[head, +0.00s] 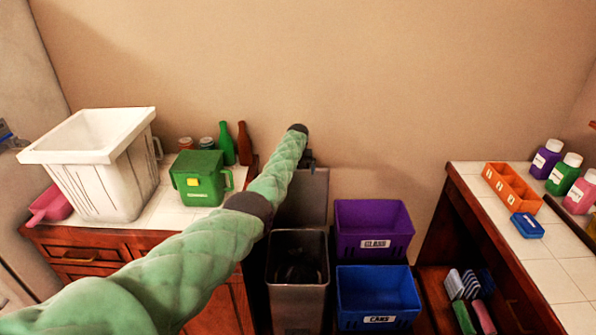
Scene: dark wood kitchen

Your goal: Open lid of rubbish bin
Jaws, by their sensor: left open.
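The grey rubbish bin (297,308) stands on the floor between the two counters. Its top is open and I can see into its dark inside, where a dark shape lies. Its grey lid (308,203) stands raised at the back of the bin, near the wall. My left arm, in green padding, reaches across from the lower left. My left gripper (308,158) is small and dark at the arm's far end, at the lid's top edge. It is open and mostly hidden behind the arm; I cannot tell whether it touches the lid. My right gripper is out of view.
A purple crate (373,243) and a blue crate (377,302) stand right of the bin. The left counter holds a white tub (97,165), a green jug (198,178) and bottles. The right counter (480,210) holds an orange box (511,187) and several bottles.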

